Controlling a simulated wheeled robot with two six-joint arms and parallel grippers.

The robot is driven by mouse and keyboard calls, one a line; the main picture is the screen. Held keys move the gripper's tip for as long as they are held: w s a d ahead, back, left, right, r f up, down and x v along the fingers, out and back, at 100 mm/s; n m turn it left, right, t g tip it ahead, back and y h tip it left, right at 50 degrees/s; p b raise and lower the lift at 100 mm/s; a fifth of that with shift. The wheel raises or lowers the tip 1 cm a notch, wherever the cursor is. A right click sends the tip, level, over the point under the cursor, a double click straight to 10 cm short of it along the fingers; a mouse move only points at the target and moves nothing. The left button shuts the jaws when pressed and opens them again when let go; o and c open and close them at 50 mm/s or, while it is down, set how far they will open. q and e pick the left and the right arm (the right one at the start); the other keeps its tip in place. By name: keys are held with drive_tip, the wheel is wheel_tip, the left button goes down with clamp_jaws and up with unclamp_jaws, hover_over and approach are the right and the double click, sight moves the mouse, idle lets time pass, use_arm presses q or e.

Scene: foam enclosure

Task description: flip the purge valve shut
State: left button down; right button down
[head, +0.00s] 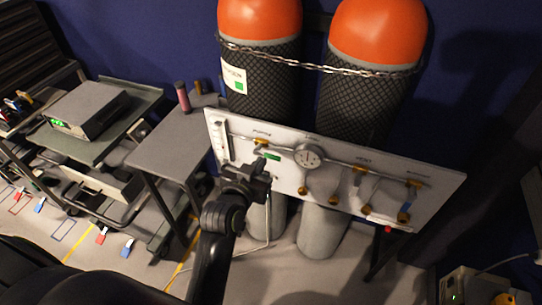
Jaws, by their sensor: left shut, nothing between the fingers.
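A pale valve panel (440,205) stands tilted in front of two gas cylinders. It carries a silver pipe, a round gauge (308,156) and several brass valves with levers. One brass valve (261,143) sits left of the gauge, one (360,169) right of it, and another (414,184) near the right end. The labels are too small to read, so I cannot tell which is the purge valve. My left gripper (264,168) is shut and empty in front of the panel's left part, just below the left valve. It hides part of the panel; contact is unclear. My right gripper is out of view.
Two orange-topped cylinders (262,70) (368,90) are chained behind the panel. A grey side table (165,150) and a cart (140,95) with a grey instrument (90,108) stand at left. A device (480,288) sits at lower right. Open floor lies below the panel.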

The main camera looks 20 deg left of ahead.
use_arm(q)
drive_tip(key=p, duration=0.1)
hover_over(271, 157)
drive_tip(key=s, duration=0.2)
wheel_tip(271, 157, down, 2)
drive_tip(key=shift+d+f+p, duration=0.2)
drive_tip(key=shift+f, duration=0.9)
drive_tip(key=shift+d+f+p, duration=0.15)
drive_tip(key=shift+f+p, duration=0.05)
drive_tip(key=shift+f, duration=0.9)
